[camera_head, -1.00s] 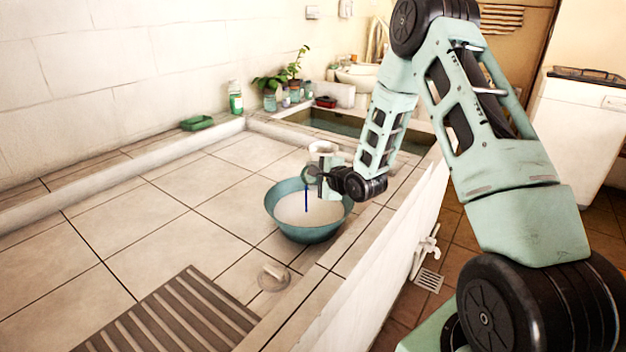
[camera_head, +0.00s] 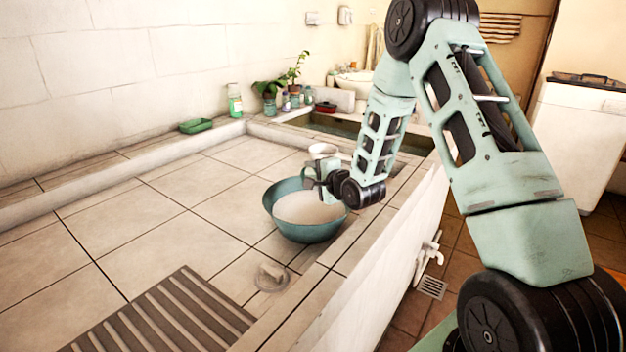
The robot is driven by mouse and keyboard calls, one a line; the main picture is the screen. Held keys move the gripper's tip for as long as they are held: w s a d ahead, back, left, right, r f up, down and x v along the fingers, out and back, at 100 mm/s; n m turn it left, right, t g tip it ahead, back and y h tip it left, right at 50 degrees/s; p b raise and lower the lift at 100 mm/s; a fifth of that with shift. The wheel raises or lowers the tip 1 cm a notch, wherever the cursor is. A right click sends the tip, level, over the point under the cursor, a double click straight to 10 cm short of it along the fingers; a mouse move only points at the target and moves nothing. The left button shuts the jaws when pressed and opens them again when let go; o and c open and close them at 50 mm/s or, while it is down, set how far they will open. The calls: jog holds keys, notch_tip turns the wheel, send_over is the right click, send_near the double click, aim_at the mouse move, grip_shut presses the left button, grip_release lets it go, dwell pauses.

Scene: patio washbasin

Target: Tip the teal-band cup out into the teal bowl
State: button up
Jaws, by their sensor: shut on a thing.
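The teal bowl (camera_head: 305,231) stands on the tiled counter near its front edge, with a pale surface inside. My gripper (camera_head: 314,181) is over the bowl's back right rim, shut on the teal-band cup. The held cup is small and partly hidden by the gripper, so its outline and exact tilt are hard to make out. No stream shows between the gripper and the bowl. A white cup rim (camera_head: 322,149) shows just above and behind the gripper; I cannot tell whether it belongs to the held cup or to another one.
A ribbed brown mat (camera_head: 165,318) and a small clear object (camera_head: 271,277) lie in front of the bowl. A green soap dish (camera_head: 196,126), a green bottle (camera_head: 235,101) and potted plants (camera_head: 285,85) line the back ledge. The counter left of the bowl is clear.

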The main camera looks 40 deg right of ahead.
jog(key=shift+f+n+t+h+b, duration=0.3)
jog(key=shift+n+b, duration=0.4)
jog(key=shift+b, duration=0.7)
jog(key=shift+r+n+t+h+b, duration=0.15)
jog(key=shift+n+t+b, duration=0.2)
jog(key=shift+n+b, duration=0.65)
jog(key=shift+r+n+t+h+b, duration=0.15)
jog(key=shift+n+t+b, duration=0.25)
jog(key=shift+b, duration=1.1)
jog(key=shift+b, duration=0.3)
jog(key=shift+a+r, duration=0.1)
jog(key=shift+a, duration=0.05)
